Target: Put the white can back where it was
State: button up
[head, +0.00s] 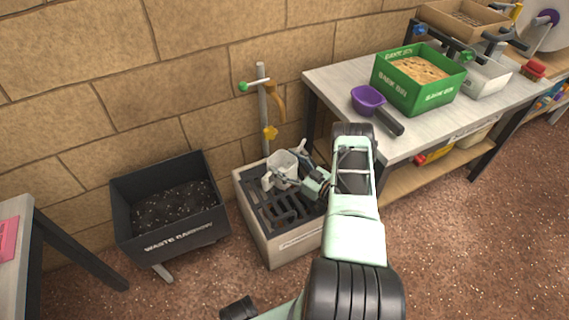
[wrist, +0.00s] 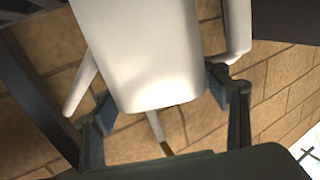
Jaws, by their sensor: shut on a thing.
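The white can (head: 284,165) is in my gripper (head: 299,180), over the drain grate box (head: 279,239) at the foot of the wall. In the wrist view the can (wrist: 145,50) fills the upper middle, with a spout on the left and a handle on the right. The fingers of my gripper (wrist: 165,100) are shut on its two sides. I cannot tell from the head view whether the can's base touches the grate.
A tap post (head: 263,110) with a yellow knob stands behind the box. A black waste barrow (head: 170,215) is to the left. The bench (head: 335,78) at right holds a purple scoop (head: 368,99) and a green bark bin (head: 419,78).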

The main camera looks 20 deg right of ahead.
jog(key=shift+f+b, duration=0.25)
jog(key=shift+b, duration=0.05)
jog(key=o, duration=1.8)
jog(key=shift+r, duration=0.15)
jog(key=shift+r+p, duration=0.25)
jog(key=shift+p, duration=0.2)
jog(key=p+v, duration=0.2)
jog(key=v, duration=1)
jog(key=shift+f, duration=0.15)
